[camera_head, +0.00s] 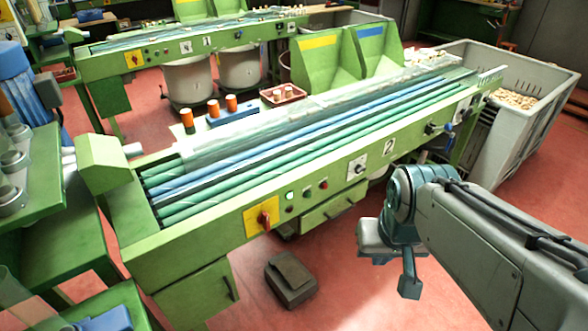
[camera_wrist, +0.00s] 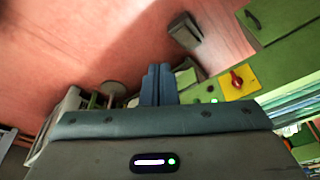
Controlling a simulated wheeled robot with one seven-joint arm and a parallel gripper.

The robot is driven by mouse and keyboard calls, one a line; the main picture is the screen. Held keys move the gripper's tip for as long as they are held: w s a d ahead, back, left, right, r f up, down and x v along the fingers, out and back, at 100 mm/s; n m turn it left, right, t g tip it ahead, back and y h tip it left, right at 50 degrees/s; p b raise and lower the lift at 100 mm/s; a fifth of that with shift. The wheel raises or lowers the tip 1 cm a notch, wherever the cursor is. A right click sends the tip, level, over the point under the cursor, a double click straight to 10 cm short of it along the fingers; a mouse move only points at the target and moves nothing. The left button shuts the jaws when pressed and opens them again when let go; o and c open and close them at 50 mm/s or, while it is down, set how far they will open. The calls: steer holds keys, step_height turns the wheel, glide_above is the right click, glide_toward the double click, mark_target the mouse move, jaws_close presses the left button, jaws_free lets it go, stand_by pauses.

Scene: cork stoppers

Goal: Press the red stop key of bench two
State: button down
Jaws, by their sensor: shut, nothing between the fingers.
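Bench two (camera_head: 335,192) is the green bench marked with a "2" (camera_head: 389,147). Its front panel carries a small red key (camera_head: 323,184) at the right of a short row, with a green key (camera_head: 306,193) beside it and a lit green lamp (camera_head: 289,195) to the left. A red rotary switch (camera_head: 264,219) sits on a yellow plate further left; it also shows in the wrist view (camera_wrist: 236,79). My gripper (camera_head: 409,287) hangs in front of the bench, right of and apart from the keys. Its fingers (camera_wrist: 158,84) are together and empty. The red key cannot be made out in the wrist view.
A dark grey pedal-like block (camera_head: 291,279) lies on the red floor before the bench. A drawer (camera_head: 333,210) is under the keys. Bench one (camera_head: 190,50) stands behind, and a grey bin with corks (camera_head: 480,150) stands right. The floor between gripper and panel looks clear.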

steer(key=shift+a, duration=0.1)
stand_by(0.3)
steer(key=w+d+f+m+t+h+b, duration=0.1)
steer(key=w+f+m+t+b, duration=0.3)
steer(key=w+f+t+b, duration=0.4)
steer(key=w+d+f+m+t+h+b, duration=0.1)
steer(key=w+f+m+t+b, duration=0.4)
steer(key=w+f+b, duration=0.9)
steer(key=w+f+t+h, duration=0.1)
steer(key=w+f+t, duration=0.1)
steer(key=w, duration=0.7)
steer(key=shift+t, duration=0.8)
steer(key=shift+r, duration=0.1)
steer(key=shift+w, duration=0.15)
